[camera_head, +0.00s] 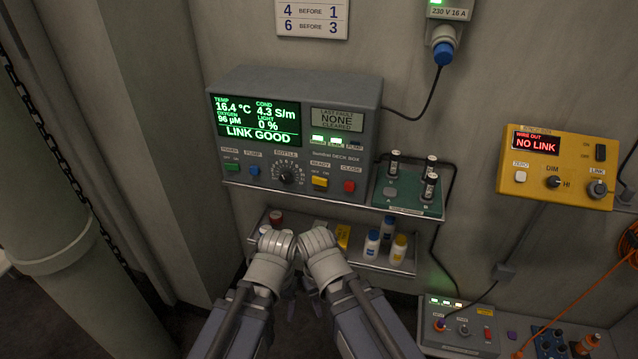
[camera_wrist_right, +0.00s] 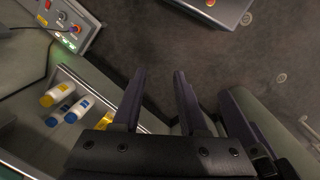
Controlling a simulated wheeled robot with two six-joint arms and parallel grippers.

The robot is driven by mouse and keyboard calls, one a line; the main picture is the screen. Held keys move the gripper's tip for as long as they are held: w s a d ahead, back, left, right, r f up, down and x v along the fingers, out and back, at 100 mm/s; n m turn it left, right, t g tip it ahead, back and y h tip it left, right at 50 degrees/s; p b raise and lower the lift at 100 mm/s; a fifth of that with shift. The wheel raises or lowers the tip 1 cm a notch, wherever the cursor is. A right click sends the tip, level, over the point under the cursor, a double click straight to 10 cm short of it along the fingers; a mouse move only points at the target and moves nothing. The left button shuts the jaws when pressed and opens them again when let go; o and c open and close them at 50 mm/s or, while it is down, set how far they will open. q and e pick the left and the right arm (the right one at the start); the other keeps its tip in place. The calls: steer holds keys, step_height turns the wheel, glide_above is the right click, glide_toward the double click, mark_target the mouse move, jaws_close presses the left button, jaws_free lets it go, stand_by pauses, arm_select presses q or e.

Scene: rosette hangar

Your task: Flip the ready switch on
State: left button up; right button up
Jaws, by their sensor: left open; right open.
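The ready switch (camera_head: 320,182) is a yellow rocker under a READY label on the front of the grey deck box (camera_head: 350,170). I cannot tell which way it is set. My left gripper (camera_head: 290,308) is open, low in front of the lower shelf, well below the switch and partly hidden by its own wrist. My right gripper (camera_wrist_right: 158,76) is open and empty in the right wrist view, pointing down toward the floor. In the head view it is mostly hidden behind its wrist. Neither gripper touches the deck box.
The lower shelf (camera_head: 372,262) holds several small bottles just behind my wrists. A green tray (camera_head: 407,205) with upright dark cylinders stands right of the switch. A black knob (camera_head: 287,174) and red button (camera_head: 349,186) flank it. A yellow box (camera_head: 557,168) reads NO LINK.

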jaws_close()
stand_by(1.4)
